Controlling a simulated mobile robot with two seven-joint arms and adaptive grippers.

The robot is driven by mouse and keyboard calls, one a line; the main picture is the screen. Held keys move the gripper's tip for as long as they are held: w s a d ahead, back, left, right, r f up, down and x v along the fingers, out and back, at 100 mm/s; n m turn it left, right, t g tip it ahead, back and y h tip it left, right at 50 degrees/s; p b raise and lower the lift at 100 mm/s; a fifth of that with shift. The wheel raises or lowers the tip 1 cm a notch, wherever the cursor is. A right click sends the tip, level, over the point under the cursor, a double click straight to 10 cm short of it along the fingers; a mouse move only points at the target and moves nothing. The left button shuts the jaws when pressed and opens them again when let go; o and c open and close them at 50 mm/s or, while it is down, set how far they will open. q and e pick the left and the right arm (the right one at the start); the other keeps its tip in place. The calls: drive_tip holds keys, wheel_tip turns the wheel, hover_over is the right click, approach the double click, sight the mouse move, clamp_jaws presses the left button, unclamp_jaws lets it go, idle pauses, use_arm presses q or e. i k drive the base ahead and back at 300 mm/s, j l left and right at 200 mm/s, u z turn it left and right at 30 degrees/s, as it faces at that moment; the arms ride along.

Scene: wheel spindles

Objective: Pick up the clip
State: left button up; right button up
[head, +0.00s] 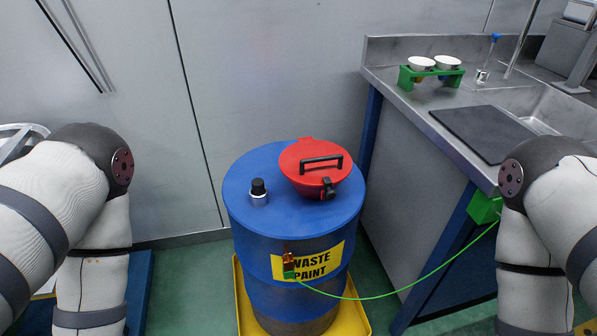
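A small clip (289,265), orange-brown and dark, is on the front of the blue drum (335,225), over the left part of its yellow "WASTE PAINT" label (325,262). A thin green cable (400,289) runs from the clip, sags to the right and rises to a green box (485,208) at the counter's corner. Whether the clip grips the drum or only rests against it, I cannot tell. My two arms show at the left and right sides, but neither gripper is in view.
The drum stands in a yellow tray (355,318). Its top has a red lid (315,165) with a black handle and a black-capped fitting (258,193). At right is a metal counter with a sink (560,107) and a green rack (432,74) holding white funnels.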

sight(289, 269)
drive_tip(key=k+l, duration=0.1)
drive_tip(key=l, duration=0.35)
drive_tip(key=k+l, duration=0.15)
drive_tip(key=l, duration=0.25)
drive_tip(key=k+l, duration=0.1)
drive_tip(key=l, duration=0.35)
drive_tip(key=k+l+u, duration=0.1)
drive_tip(key=l, duration=0.35)
